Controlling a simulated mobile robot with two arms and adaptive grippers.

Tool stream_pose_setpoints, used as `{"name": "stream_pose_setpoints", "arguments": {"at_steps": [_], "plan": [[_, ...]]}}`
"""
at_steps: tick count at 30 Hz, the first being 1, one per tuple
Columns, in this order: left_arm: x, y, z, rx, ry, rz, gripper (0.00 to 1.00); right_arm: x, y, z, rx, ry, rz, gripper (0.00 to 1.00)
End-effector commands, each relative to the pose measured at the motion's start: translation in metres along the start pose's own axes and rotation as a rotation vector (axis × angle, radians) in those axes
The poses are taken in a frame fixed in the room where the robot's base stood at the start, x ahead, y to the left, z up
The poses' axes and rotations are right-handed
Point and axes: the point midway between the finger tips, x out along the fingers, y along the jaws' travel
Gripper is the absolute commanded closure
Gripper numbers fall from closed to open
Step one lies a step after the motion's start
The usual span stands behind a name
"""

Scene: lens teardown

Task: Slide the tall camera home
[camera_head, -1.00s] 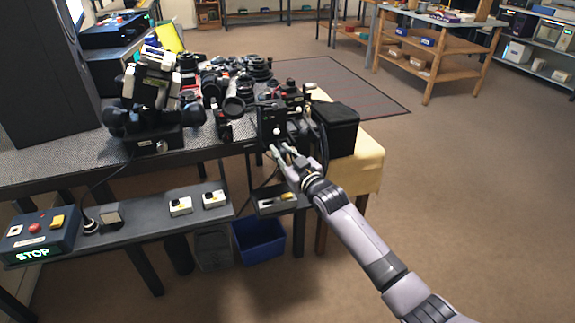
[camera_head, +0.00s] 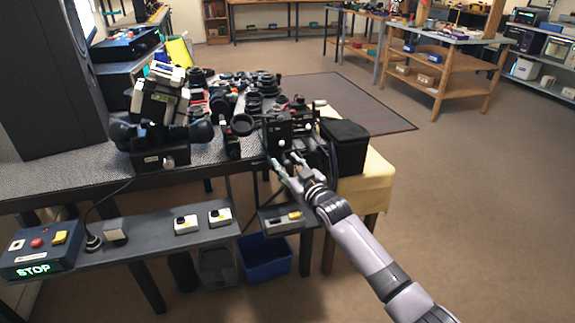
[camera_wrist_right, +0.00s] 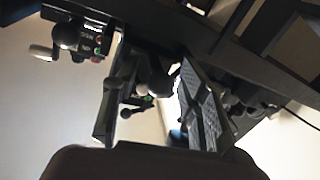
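A tall black camera-like unit (camera_head: 283,133) with pale knobs stands at the right end of the bench; I cannot tell for certain that it is the tall camera. My right gripper (camera_head: 285,160) is just in front of and below it, fingers apart. The right wrist view shows the two fingers open (camera_wrist_right: 152,70), with a dark rounded part (camera_wrist_right: 152,82) seen between them; contact cannot be told. A dark part with a pale knob (camera_wrist_right: 40,52) shows at its upper left. My left gripper is not in view.
A black box (camera_head: 347,147) stands right of the unit on a yellow-covered stand (camera_head: 378,180). Cameras and lenses (camera_head: 222,95) crowd the bench. A lower shelf (camera_head: 155,238) holds switches and a control box (camera_head: 40,250) reading STOP. Open floor lies to the right.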

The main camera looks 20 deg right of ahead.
Motion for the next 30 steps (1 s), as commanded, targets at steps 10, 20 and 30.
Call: {"name": "stream_pose_setpoints", "arguments": {"at_steps": [10, 20, 30], "plan": [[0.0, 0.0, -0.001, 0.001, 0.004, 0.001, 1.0, -0.011, -0.001, 0.001, 0.001, 0.0, -0.002, 0.59], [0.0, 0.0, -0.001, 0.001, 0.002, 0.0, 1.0, -0.058, 0.0, 0.001, 0.0, -0.001, -0.001, 0.59], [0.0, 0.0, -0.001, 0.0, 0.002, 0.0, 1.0, -0.08, 0.0, 0.0, 0.0, 0.0, 0.0, 0.59]]}}
